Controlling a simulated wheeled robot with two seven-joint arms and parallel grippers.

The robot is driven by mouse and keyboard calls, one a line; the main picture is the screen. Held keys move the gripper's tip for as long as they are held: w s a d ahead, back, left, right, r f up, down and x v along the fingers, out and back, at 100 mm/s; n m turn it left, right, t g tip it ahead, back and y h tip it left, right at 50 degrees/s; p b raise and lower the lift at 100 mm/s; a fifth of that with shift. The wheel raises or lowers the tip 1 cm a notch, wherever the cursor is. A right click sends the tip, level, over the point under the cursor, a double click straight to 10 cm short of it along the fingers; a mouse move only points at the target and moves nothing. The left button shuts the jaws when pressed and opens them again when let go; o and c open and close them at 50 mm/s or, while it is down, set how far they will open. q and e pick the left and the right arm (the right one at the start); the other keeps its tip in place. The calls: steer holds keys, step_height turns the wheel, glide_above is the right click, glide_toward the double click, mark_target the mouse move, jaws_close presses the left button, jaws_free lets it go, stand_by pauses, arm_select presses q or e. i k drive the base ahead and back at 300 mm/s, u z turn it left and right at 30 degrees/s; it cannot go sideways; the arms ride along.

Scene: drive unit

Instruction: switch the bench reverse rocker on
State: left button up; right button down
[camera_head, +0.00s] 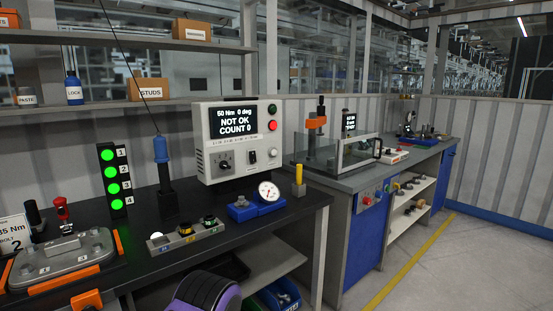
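The white bench controller (238,142) stands upright at the back of the dark workbench. Its screen (233,121) reads "50 Nm 0 deg", "NOT OK", "COUNT 0". A small black rocker (252,156) sits on its lower front, between a black round knob (224,161) and a pale round button (273,152). I take it to be the reverse rocker; its label and which side is pressed are too small to tell.
A blue-topped driver (161,150) hangs on a cable left of the controller. A dial gauge (267,191) on a blue block and a button strip (186,236) stand in front. A green-lit tower (112,180) and grey fixture (64,257) are at left.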

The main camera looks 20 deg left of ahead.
mark_target(252, 154)
steer(key=u, duration=0.3)
steer(key=i, duration=0.9)
steer(key=u, duration=0.85)
steer(key=i, duration=0.35)
steer(key=u, duration=0.3)
